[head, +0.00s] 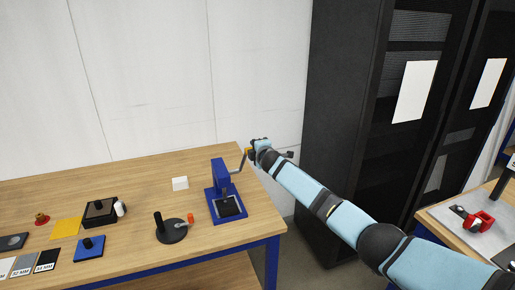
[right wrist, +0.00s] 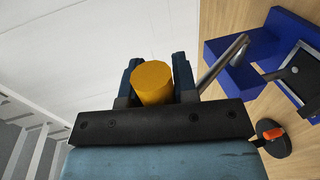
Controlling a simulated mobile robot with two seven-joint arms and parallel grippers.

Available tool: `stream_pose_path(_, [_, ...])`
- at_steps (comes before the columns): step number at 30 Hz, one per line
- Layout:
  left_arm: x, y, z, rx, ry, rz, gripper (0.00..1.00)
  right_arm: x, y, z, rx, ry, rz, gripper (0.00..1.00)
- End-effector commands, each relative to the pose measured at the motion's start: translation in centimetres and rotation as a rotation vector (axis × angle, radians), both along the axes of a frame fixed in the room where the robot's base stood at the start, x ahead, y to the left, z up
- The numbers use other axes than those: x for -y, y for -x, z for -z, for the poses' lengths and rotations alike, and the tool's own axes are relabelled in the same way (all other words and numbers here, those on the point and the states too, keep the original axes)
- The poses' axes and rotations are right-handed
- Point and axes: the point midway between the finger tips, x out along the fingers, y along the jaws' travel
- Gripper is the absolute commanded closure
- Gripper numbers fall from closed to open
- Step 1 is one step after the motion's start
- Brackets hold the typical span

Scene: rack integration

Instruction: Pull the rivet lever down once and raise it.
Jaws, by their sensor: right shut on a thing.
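The blue rivet press (head: 221,187) stands near the right end of the wooden table, with a dark square block on its base. Its grey metal lever (head: 240,163) rises to the right from the press and also shows in the right wrist view (right wrist: 222,64). The lever's yellow handle (right wrist: 153,83) sits between the two fingers of my right gripper (right wrist: 157,80). My right gripper is shut on this handle, beside and above the press, past the table's right edge. In the head view the arm partly hides the handle. My left gripper is not in view.
A black disc stand (head: 171,235) with an orange piece is left of the press. Farther left are a yellow sheet (head: 66,228) and a blue plate (head: 89,248). A tall black rack (head: 340,130) stands right of the table.

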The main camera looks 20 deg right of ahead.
Motion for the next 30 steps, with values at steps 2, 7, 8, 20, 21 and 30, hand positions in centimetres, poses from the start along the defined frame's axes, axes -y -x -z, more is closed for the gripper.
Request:
stream_pose_path(2, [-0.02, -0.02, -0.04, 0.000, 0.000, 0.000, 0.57, -0.04, 0.00, 0.21, -0.005, 0.001, 0.001, 1.00])
stream_pose_path(7, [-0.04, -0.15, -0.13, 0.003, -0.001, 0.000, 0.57, -0.10, -0.05, 0.24, -0.007, 0.001, 0.001, 1.00])
stream_pose_path(8, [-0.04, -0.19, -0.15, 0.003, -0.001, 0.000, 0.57, -0.10, -0.06, 0.24, -0.007, 0.001, 0.001, 1.00])
stream_pose_path(20, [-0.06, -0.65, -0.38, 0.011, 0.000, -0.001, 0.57, -0.13, -0.07, 0.27, -0.009, 0.002, 0.001, 1.00])
stream_pose_path(21, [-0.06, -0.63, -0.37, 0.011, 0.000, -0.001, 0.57, -0.13, -0.07, 0.27, -0.009, 0.002, 0.001, 1.00])
stream_pose_path(30, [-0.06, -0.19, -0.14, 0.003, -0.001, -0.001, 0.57, -0.14, -0.07, 0.28, -0.009, 0.002, 0.001, 0.64])
